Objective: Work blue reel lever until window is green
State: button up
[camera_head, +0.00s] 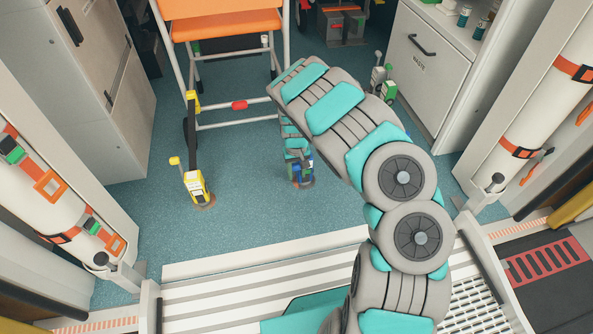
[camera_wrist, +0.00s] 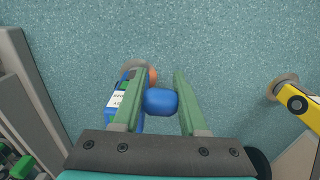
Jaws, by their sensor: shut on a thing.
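The blue reel (camera_head: 303,178) stands on the teal floor, partly hidden behind my arm in the head view. In the wrist view its blue body (camera_wrist: 111,116), with a white label, shows beside my left finger. The blue lever knob (camera_wrist: 160,101) sits between the green fingers of my gripper (camera_wrist: 156,82), which is shut on it.
A yellow reel (camera_head: 195,186) with a raised lever stands to the left, and a green reel (camera_head: 389,90) at the back right. An orange-seated chair (camera_head: 225,25) stands behind. A white waste cabinet (camera_head: 425,70) is at the right. Floor between the yellow and blue reels is clear.

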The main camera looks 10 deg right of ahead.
grip_shut()
jog(key=shift+a, duration=0.1)
dwell(0.7)
